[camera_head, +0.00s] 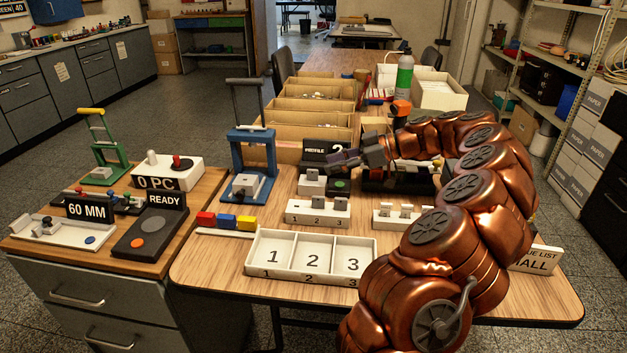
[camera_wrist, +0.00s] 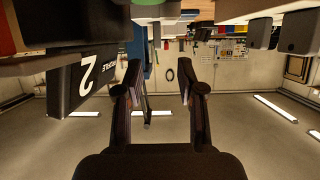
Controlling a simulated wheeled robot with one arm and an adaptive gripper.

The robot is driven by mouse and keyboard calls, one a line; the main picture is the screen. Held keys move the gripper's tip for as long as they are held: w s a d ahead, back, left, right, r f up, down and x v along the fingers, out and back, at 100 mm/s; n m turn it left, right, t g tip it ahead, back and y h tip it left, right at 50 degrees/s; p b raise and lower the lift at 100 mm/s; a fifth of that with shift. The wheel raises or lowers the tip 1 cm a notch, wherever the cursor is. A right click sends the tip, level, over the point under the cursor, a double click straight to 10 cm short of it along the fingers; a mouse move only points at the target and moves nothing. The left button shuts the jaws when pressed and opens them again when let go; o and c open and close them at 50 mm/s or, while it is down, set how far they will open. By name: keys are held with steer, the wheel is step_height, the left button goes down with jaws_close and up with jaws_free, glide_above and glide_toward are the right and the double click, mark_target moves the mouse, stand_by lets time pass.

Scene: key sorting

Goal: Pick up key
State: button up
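The "2" sign also shows there at left (camera_wrist: 88,83). Small grey key-like pieces stand in a white numbered holder (camera_head: 318,218) on the table below my gripper. Similar pieces stand in a second white holder (camera_head: 390,223), partly hidden by my arm. No key shows in the wrist view.
A white tray (camera_head: 284,278) with compartments 1, 2 and 3 stands at the table's front. A blue press (camera_head: 250,160) and coloured blocks (camera_head: 226,221) are at left. Cardboard bins (camera_head: 310,120) stand behind. A side cabinet holds a "READY" device (camera_head: 150,235).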

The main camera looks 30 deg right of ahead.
mark_target(311, 170)
steer(key=shift+x, duration=3.45)
steer(key=shift+d+f, duration=0.1)
steer(key=shift+c, duration=0.2)
jaws_close()
